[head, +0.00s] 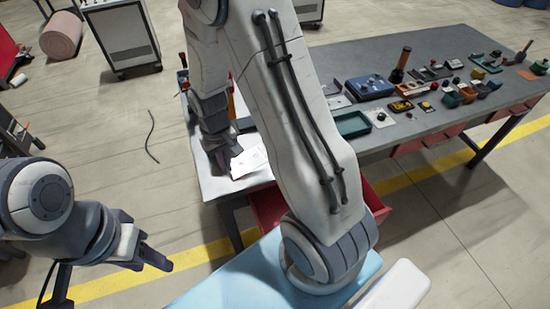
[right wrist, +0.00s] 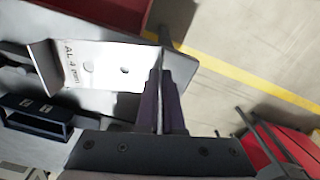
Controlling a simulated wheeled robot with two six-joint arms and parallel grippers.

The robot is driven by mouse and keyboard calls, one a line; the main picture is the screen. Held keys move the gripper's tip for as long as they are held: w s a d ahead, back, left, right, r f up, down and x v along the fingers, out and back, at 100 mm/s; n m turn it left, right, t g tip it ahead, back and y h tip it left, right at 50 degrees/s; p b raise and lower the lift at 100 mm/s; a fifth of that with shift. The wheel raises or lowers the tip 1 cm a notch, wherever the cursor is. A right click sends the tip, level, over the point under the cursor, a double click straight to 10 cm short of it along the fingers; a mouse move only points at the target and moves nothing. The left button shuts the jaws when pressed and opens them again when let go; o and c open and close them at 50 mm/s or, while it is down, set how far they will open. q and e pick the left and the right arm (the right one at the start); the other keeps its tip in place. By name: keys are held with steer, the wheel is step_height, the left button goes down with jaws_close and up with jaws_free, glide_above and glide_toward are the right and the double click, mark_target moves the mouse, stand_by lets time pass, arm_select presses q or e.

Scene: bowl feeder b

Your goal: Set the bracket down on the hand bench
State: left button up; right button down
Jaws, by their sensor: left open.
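The bracket (right wrist: 105,72) is a bent, shiny metal plate marked "AL 4 mm" with two holes and an upturned flange at each end. In the right wrist view my right gripper (right wrist: 163,92) is closed on its right flange. In the head view my right gripper (head: 224,158) is over the left end of the grey hand bench (head: 345,72), with the pale bracket (head: 250,162) beside it. I cannot tell whether the bracket touches the bench top. My left gripper (head: 158,263) is open and empty, low at the left, away from the bench.
Several small parts and tools, a blue box (head: 369,87) and a green tray (head: 352,125) fill the bench's middle and right. A red drawer (head: 268,208) is under the near edge. My right arm hides part of the bench. A black cable (head: 151,137) lies on the floor.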

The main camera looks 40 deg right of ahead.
steer(key=w+d+m+b, duration=0.3)
steer(key=w, duration=0.6)
step_height(320, 180, down, 9)
steer(key=shift+s+r+p, duration=0.1)
steer(key=shift+p, duration=0.5)
steer(key=shift+f, duration=0.45)
steer(key=shift+f, duration=0.1)
steer(key=c, duration=1.1)
jaws_free()
steer(key=shift+o, duration=0.2)
